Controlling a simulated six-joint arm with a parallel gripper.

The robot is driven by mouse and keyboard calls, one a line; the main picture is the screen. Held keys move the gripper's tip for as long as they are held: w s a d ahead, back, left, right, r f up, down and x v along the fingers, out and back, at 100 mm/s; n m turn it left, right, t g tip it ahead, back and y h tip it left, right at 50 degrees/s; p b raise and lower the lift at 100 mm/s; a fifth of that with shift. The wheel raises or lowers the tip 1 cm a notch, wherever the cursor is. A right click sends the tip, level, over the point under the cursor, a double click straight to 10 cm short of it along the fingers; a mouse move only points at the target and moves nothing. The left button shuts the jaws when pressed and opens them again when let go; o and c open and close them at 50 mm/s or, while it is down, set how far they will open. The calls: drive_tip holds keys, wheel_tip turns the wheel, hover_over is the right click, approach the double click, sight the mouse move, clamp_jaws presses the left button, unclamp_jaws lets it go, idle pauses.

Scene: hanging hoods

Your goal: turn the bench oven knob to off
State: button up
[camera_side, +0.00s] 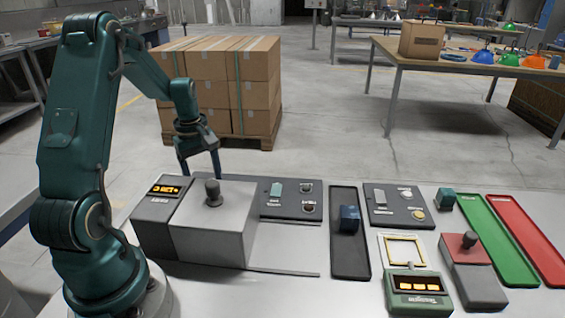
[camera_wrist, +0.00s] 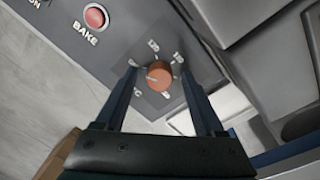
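The orange-brown round knob (camera_wrist: 159,75) sits on a dark grey panel in the wrist view, with printed marks around it, some too small to read. A pale mark shows on the knob's left part. My gripper (camera_wrist: 157,70) is open, one finger to each side of the knob, with a visible gap on both sides. In the side view my gripper (camera_side: 201,172) points down behind a grey box-shaped hood (camera_side: 200,231) with a black handle (camera_side: 213,191). The knob is hidden there. A dark unit with a lit display (camera_side: 166,189) stands left of the hood.
A red button marked BAKE (camera_wrist: 95,17) is near the knob. A panel with switches (camera_side: 291,198), a black tray (camera_side: 349,255), a green-framed display (camera_side: 417,292), a red-topped block (camera_side: 470,259), and green (camera_side: 507,240) and red (camera_side: 527,238) trays lie to the right.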

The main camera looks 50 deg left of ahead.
drive_tip(key=shift+s+r, duration=0.15)
drive_tip(key=shift+r, duration=2.4)
drive_tip(key=d+r+m+t, duration=0.1)
drive_tip(key=d+r+m, duration=0.1)
drive_tip(key=d+r, duration=0.1)
drive_tip(key=w+d+r+m+t, duration=0.1)
drive_tip(key=d+r+m, duration=0.1)
drive_tip(key=d, duration=0.3)
drive_tip(key=w+d+r+m+t+y, duration=0.1)
drive_tip(key=d+r+m, duration=0.1)
drive_tip(key=d+r, duration=0.2)
drive_tip(key=shift+w+d+r, duration=0.1)
drive_tip(key=shift+d+r, duration=0.15)
drive_tip(key=shift+d, duration=0.2)
drive_tip(key=s+d+m+t+h, duration=0.1)
drive_tip(key=s+d+m+t, duration=0.1)
drive_tip(key=s+d+m, duration=0.8)
drive_tip(key=shift+f+m, duration=0.4)
drive_tip(key=shift+m, duration=0.3)
drive_tip(key=shift+w+a, duration=0.1)
